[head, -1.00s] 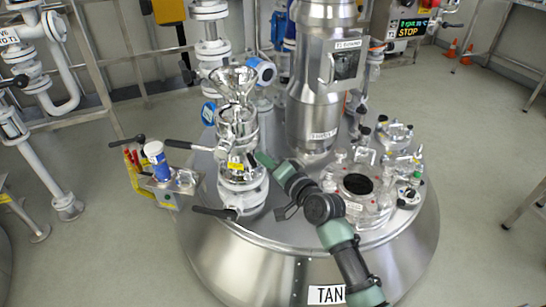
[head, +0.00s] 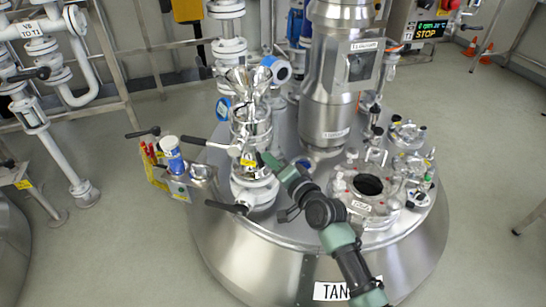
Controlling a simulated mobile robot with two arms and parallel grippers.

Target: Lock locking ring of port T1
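The port stack (head: 250,128) stands on the left part of the tank lid, a shiny metal fitting with a glass-like funnel (head: 247,80) on top. I take its metal collar with the side lever (head: 210,145) to be the locking ring; the lever points left and ends in a black grip. A yellow tag (head: 248,161) hangs at the collar. My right gripper (head: 266,160) reaches in from the lower right, its tip close beside the collar's right side. Contact and finger opening are too small to tell. My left gripper is not in view.
A lower black-handled valve lever (head: 227,207) sticks out left below the port. A side tray (head: 178,185) holds a blue-and-white container (head: 172,155). The tall steel column (head: 328,100) and the round open manhole (head: 368,186) crowd the lid on the right.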

